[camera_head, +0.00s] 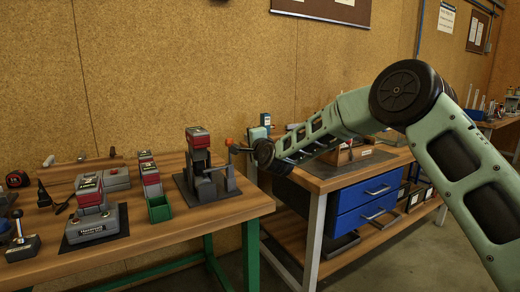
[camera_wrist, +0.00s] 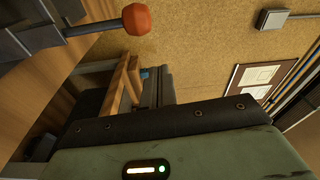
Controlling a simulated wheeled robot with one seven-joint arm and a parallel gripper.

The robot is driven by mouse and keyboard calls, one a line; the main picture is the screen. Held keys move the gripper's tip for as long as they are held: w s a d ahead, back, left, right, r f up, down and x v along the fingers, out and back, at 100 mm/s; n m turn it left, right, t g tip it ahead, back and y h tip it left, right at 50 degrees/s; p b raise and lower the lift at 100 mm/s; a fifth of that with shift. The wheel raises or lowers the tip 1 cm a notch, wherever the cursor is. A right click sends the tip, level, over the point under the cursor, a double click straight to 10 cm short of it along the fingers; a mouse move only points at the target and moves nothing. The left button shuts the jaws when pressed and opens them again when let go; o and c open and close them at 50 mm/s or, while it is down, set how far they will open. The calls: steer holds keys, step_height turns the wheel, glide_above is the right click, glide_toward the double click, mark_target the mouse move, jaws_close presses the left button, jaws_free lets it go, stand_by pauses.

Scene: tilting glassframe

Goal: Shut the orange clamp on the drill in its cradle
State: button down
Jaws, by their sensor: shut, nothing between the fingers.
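The drill (camera_head: 198,150) stands upright in its dark cradle (camera_head: 207,189) near the right end of the left workbench, its red-topped base up. The clamp (camera_head: 229,176) is at the cradle's right side. Its orange knob (camera_head: 229,142) sits at the top of an upright lever. I cannot tell whether its arm touches the drill. My gripper (camera_head: 238,150) is shut and empty, just right of the knob; contact is unclear. In the wrist view the orange knob (camera_wrist: 137,19) is at the top, on a metal rod, apart from my green hand housing. The fingertips are hidden there.
Another red-topped tool (camera_head: 90,195), a green bin (camera_head: 159,209) and a tape measure (camera_head: 17,179) are on the left workbench. A second workbench with blue drawers (camera_head: 368,200) stands to the right, under my arm. The corkboard wall is behind.

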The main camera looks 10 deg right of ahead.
steer(key=s+d+b, duration=0.1)
steer(key=s, duration=0.6)
steer(key=shift+d+f, duration=0.15)
steer(key=shift+d, duration=0.15)
steer(key=s+a+f+n+g+y+p, duration=0.1)
steer(key=s+a+n+g+p, duration=0.2)
steer(key=s, duration=0.5)
steer(key=s+a+f+n+g+y, duration=0.1)
steer(key=s+a+n+g, duration=0.4)
steer(key=s, duration=0.3)
steer(key=s+a+n+g+y+p, duration=0.1)
steer(key=s+a+n+g+p, duration=0.1)
steer(key=s+a+n, duration=0.45)
steer(key=s+d+n+g+h+p, duration=0.1)
steer(key=s+d, duration=0.3)
steer(key=s, duration=0.6)
steer(key=s+d+f+n+g+h+p, duration=0.1)
steer(key=s+d+n+g, duration=0.3)
steer(key=s, duration=0.6)
steer(key=s+d+n+g+h+p, duration=0.1)
steer(key=s+d+n+g+h, duration=0.2)
steer(key=s, duration=0.7)
steer(key=shift+d+f+h, duration=0.3)
steer(key=shift+d+f, duration=0.05)
steer(key=shift+d, duration=0.6)
